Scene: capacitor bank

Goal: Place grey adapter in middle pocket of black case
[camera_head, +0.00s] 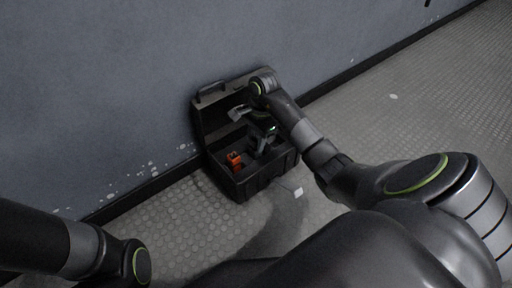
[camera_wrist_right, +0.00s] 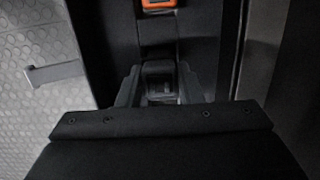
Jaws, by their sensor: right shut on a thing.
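The black case (camera_head: 268,178) stands open on the floor against the wall, its lid (camera_head: 208,117) tilted back toward the wall. My right gripper (camera_head: 257,152) reaches down into the case, near the middle of its inside. In the right wrist view the gripper (camera_wrist_right: 160,88) is shut on a dark grey piece with a square opening, which looks like the grey adapter (camera_wrist_right: 159,70). The pocket floor below it is dark, and I cannot tell whether the adapter touches it. My left arm shows at the lower left, with its gripper out of view.
An orange thing (camera_head: 234,160) sits in the case left of my right gripper; it also shows at the top of the wrist view (camera_wrist_right: 158,4).

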